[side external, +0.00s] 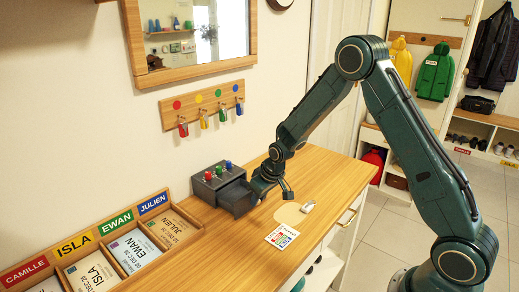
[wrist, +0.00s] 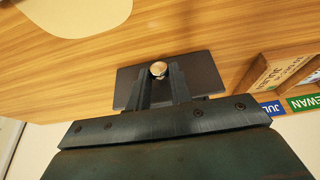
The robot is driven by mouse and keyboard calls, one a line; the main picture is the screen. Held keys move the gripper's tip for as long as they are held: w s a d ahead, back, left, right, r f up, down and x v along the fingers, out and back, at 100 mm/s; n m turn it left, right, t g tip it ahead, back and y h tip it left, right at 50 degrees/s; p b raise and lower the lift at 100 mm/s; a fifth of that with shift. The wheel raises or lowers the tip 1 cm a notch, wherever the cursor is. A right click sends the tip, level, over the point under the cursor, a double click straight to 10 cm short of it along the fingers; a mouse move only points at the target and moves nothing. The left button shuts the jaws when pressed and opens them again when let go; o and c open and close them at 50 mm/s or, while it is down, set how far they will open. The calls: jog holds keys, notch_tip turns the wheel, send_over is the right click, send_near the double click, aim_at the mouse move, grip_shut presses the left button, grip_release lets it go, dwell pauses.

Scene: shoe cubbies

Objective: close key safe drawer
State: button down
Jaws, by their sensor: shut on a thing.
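The key safe (side external: 216,178) is a dark grey box on the wooden table against the wall, with red, green and blue knobs on top. Its drawer (side external: 239,198) stands pulled out at the front. In the wrist view the dark drawer front (wrist: 206,74) lies ahead of my gripper (wrist: 160,80), with a round pale metal knob (wrist: 158,69) at its middle. My gripper is shut on this knob. In the side view my gripper (side external: 262,187) is at the drawer's front, its fingertips partly hidden. The drawer's inside is hard to make out.
A wooden tray (side external: 128,236) of name cards stands left of the safe. A printed code card (side external: 282,236) and a small white tag (side external: 308,206) lie on the table to the right. Keys hang on a wall rack (side external: 204,104) above.

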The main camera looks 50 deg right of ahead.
jog(key=shift+w, duration=0.15)
send_over(234, 196)
jog(key=s, duration=0.3)
jog(key=shift+w, duration=0.25)
jog(key=c, duration=1.3)
grip_release()
jog(key=shift+o, duration=0.2)
jog(key=shift+r, duration=0.15)
jog(key=v, duration=1.3)
jog(key=shift+s+r, duration=0.2)
